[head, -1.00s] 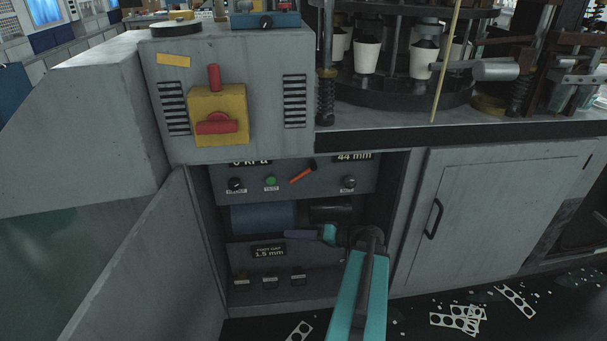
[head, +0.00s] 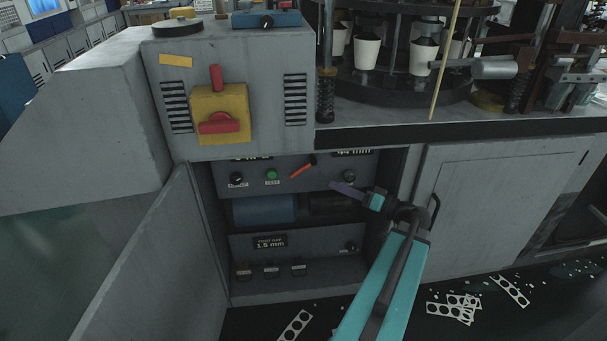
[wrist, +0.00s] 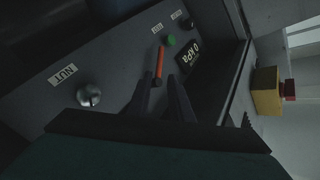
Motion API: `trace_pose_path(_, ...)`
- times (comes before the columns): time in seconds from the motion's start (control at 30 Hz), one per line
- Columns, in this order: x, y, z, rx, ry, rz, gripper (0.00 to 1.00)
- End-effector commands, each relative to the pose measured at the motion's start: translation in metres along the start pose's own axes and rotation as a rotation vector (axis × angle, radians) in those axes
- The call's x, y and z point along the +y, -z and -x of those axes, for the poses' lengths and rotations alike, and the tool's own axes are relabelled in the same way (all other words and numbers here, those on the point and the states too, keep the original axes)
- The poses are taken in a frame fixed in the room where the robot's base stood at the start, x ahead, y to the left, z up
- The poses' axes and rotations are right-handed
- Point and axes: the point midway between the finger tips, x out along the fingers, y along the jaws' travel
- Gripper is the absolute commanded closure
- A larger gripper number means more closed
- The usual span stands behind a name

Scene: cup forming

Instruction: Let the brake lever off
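An orange lever (head: 303,170) with a dark end sits slanted on the upper panel in the open bay; I take it as the brake lever, though no brake label is readable. In the wrist view the lever (wrist: 159,66) shows beyond and between my fingertips. My gripper (head: 335,185) is to the right of and a little below the lever in the head view, with a gap between them. In the wrist view my gripper (wrist: 163,80) has its two fingers apart with nothing held.
A green button (head: 271,175) and black knob (head: 236,179) are left of the lever. A knob (wrist: 88,95) labelled NUT is on the same panel. A yellow box with a red handle (head: 219,122) is above. The open door (head: 150,265) bounds the left side.

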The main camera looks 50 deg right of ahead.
Motion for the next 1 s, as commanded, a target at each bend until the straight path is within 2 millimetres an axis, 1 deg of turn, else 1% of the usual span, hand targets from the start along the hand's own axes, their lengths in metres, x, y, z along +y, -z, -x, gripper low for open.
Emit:
trace_pose_path(0.17, 0.000, 0.000, -0.007, -0.001, 0.000, -0.001, 0.81)
trace_pose_path(0.37, 0.000, -0.001, -0.025, -0.002, 0.001, -0.001, 0.81)
trace_pose_path(1.0, 0.000, 0.000, -0.104, -0.002, 0.000, -0.001, 0.81)
